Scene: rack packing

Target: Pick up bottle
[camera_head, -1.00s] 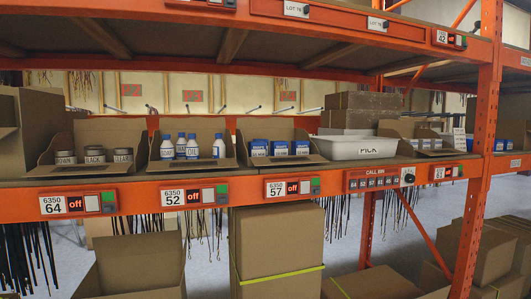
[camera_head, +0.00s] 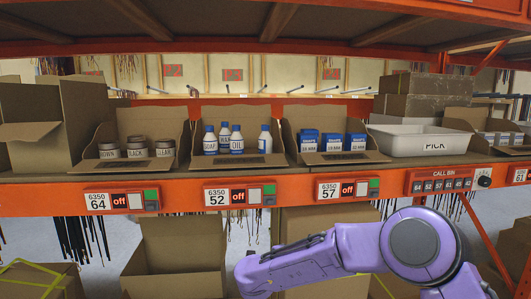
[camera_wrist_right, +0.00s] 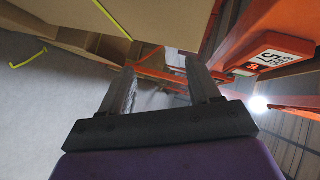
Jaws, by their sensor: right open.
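Several white bottles with blue caps and blue labels stand upright in an open cardboard bin (camera_head: 246,161) on the shelf, above the label 52. One bottle (camera_head: 210,141) is at the left front, another bottle (camera_head: 237,140) is beside it, and a third bottle (camera_head: 265,140) stands at the right. My right arm shows low in the head view, below the shelf edge, its gripper out of sight there. In the right wrist view my right gripper (camera_wrist_right: 160,85) is open, with nothing between its fingers. My left gripper is not in view.
A bin of cans (camera_head: 137,149) stands left of the bottles and a bin of blue boxes (camera_head: 334,142) right of them. A white PICK tray (camera_head: 415,150) is farther right. The orange shelf beam (camera_head: 290,188) and upper shelf bound the opening.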

